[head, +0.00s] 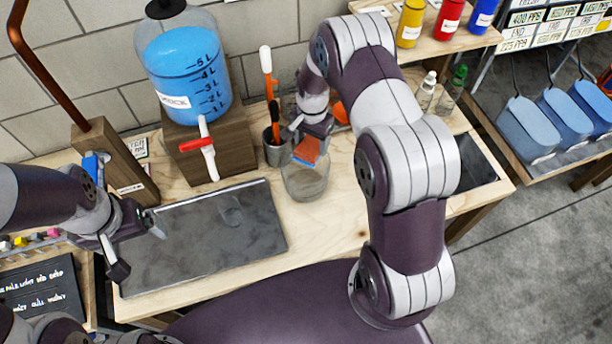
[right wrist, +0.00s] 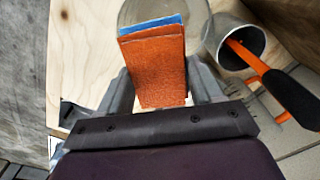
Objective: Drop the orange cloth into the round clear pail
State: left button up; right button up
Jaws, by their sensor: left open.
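The orange cloth (head: 307,149), with a blue layer along one side, is in my right gripper (head: 313,138). In the right wrist view, the orange cloth (right wrist: 155,70) stands out from between the two fingers. The round clear pail (head: 304,184) stands on the wooden table, and the cloth is above it as seen from the head. The pail's rim (right wrist: 135,12) shows partly behind the cloth in the right wrist view. My left gripper (head: 139,248) is open and empty over the left end of the grey tray.
A metal cup (head: 274,153) with orange-handled tools stands close left of the pail. A blue water dispenser (head: 187,72) on a wooden block stands behind. A small clear cup (head: 231,212) is on the grey tray (head: 190,260). Bottles (head: 425,92) stand behind my right arm.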

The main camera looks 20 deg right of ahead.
jog(key=o, duration=0.4)
jog(key=shift+d, duration=0.1)
jog(key=shift+c, duration=0.2)
jog(key=shift+a, duration=0.2)
jog(key=shift+w+r, duration=0.1)
jog(key=shift+r, duration=0.15)
notch_tip(320, 180, up, 12)
jog(key=b, duration=0.3)
jog(key=shift+r+b, duration=0.15)
jog(key=shift+b, duration=0.2)
jog(key=s+a+f+n+b, duration=0.1)
jog(key=s+a+f+n, duration=0.1)
jog(key=s+n, duration=0.3)
jog(key=s+a+f+n+t+b, duration=0.1)
jog(key=s+n, duration=0.4)
jog(key=s, duration=0.8)
jog(key=shift+a+f+n+b, duration=0.3)
jog(key=shift+a+f+b, duration=0.2)
jog(key=shift+a+b, duration=0.25)
